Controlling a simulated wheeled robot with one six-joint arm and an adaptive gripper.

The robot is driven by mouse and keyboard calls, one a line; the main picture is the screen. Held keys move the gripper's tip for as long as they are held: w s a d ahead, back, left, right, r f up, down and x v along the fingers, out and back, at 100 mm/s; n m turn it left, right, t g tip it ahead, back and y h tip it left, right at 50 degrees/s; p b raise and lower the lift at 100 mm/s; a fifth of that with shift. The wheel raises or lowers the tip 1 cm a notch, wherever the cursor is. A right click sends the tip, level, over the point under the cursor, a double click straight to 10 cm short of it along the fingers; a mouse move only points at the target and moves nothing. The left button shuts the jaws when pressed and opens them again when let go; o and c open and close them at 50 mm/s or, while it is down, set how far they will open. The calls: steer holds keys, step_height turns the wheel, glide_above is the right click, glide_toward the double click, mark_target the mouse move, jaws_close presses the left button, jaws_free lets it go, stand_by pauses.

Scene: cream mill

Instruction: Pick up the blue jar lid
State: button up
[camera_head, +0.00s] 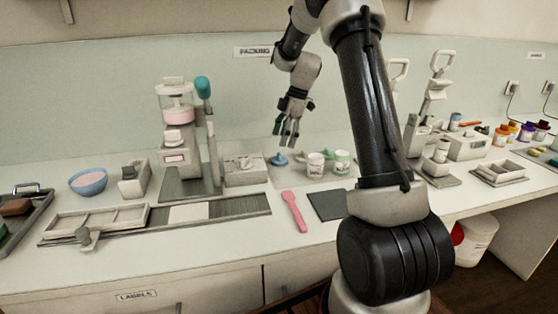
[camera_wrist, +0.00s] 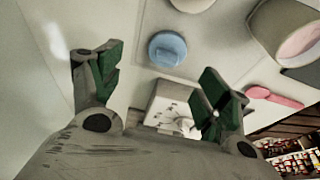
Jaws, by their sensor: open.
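The blue jar lid (camera_head: 279,159) lies on a pale mat at the back of the counter, left of two small white jars, in the head view. In the wrist view the blue lid (camera_wrist: 167,48) is round with a raised knob and lies flat, beyond and between the fingertips. My gripper (camera_head: 288,137) is above and close to the lid, fingers pointing down. In the wrist view my gripper (camera_wrist: 155,75) shows its two green-padded fingers spread wide with nothing between them. No contact with the lid shows.
A pink spatula (camera_head: 293,211) lies in front. A filling machine (camera_head: 178,130) stands farther left.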

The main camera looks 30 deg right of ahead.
mark_target(280, 154)
steer(key=x, duration=0.4)
steer(key=s+x, duration=0.1)
steer(key=x, duration=0.1)
steer(key=shift+f, duration=0.4)
steer(key=shift+c, duration=0.4)
steer(key=c, duration=0.6)
